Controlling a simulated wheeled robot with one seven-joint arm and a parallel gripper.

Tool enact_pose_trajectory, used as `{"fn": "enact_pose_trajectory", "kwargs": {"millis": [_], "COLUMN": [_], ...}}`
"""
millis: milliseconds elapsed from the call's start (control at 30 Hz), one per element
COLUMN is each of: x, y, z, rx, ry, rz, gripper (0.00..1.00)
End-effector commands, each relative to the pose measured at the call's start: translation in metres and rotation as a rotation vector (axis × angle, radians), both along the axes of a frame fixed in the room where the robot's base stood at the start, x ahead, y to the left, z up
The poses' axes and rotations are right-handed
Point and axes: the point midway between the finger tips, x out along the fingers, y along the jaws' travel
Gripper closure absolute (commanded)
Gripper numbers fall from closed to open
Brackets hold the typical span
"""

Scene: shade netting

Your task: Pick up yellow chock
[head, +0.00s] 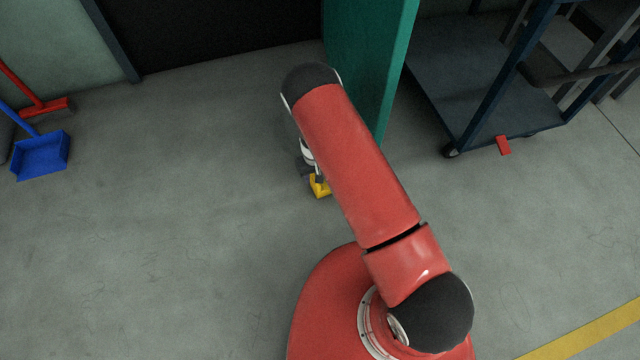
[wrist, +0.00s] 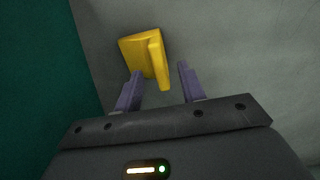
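The yellow chock (head: 320,187) lies on the concrete floor near the foot of the green door, partly hidden behind my red arm in the head view. In the wrist view the chock (wrist: 146,57) shows a flat base and a raised ridge, just beyond my fingertips. My gripper (wrist: 160,72) is open, with its two fingers apart and the lower end of the chock's ridge reaching toward the gap between them. I cannot tell whether a finger touches the chock. In the head view my gripper is mostly hidden by the arm.
The green door (head: 366,60) stands close beside the chock. A dark cart (head: 480,85) is at the upper right, with a red block (head: 503,145) by its edge. A blue dustpan (head: 40,156) and a red broom (head: 45,107) are at the left. The floor at left centre is clear.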

Motion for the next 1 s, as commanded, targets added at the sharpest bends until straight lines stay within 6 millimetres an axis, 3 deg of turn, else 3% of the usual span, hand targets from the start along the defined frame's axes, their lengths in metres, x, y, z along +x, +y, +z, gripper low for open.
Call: {"fn": "enact_pose_trajectory", "kwargs": {"millis": [200,467,767,1000], "x": [0.0,0.0,0.0,0.0], "y": [0.0,0.0,0.0,0.0], "z": [-0.028,-0.03,-0.03,-0.029], "rx": [-0.001,0.0,0.0,0.0], "ry": [0.001,0.0,0.0,0.0], "rz": [0.0,0.001,0.0,0.0], "gripper": [0.6,0.6,0.99,1.0]}}
